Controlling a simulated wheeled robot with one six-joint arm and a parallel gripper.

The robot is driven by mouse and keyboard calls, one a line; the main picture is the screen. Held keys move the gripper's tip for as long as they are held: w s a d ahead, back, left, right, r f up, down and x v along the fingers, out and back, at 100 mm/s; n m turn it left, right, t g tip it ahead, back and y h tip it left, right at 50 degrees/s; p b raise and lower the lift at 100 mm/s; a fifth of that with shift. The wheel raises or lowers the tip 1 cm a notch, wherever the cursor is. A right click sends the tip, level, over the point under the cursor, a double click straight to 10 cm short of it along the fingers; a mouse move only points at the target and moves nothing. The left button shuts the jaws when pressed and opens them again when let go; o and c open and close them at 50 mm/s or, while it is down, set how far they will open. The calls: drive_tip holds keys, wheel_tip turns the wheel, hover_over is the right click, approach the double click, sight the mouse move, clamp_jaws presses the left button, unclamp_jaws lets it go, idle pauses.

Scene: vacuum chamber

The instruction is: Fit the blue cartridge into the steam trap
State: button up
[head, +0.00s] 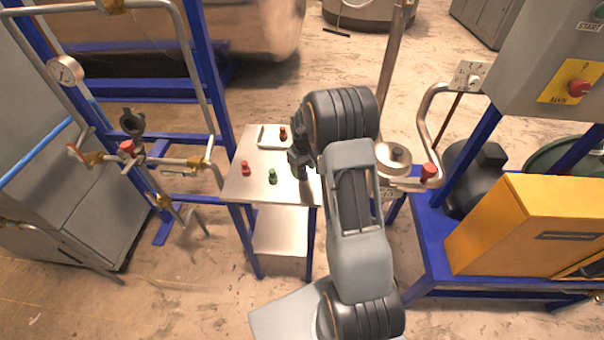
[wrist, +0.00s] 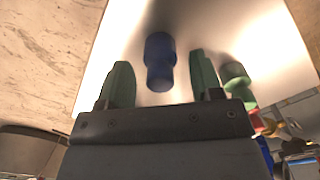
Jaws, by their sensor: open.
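The blue cartridge (wrist: 160,62) shows in the wrist view as a stepped dark blue cylinder over the metal table top (head: 235,187). In the head view it is hidden by my gripper or arm. My gripper (head: 299,165) is low over the right part of the table, jaws open. In the wrist view its two fingers lie to either side of the near end of the blue cartridge, with visible gaps and no contact. I cannot tell how far below the fingertips it is. A dark open fitting (head: 132,122) on the left pipework may be the steam trap; I cannot be sure.
A green cartridge (head: 272,176) and a red one (head: 246,168) stand on the table left of my gripper. An orange-brown one (head: 283,133) is in a shallow tray (head: 264,138) at the back. Blue-framed pipework flanks the left; a yellow cabinet (head: 530,228) is right.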

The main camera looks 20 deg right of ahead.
drive_tip(key=shift+s, duration=0.1)
drive_tip(key=c, duration=1.1)
clamp_jaws()
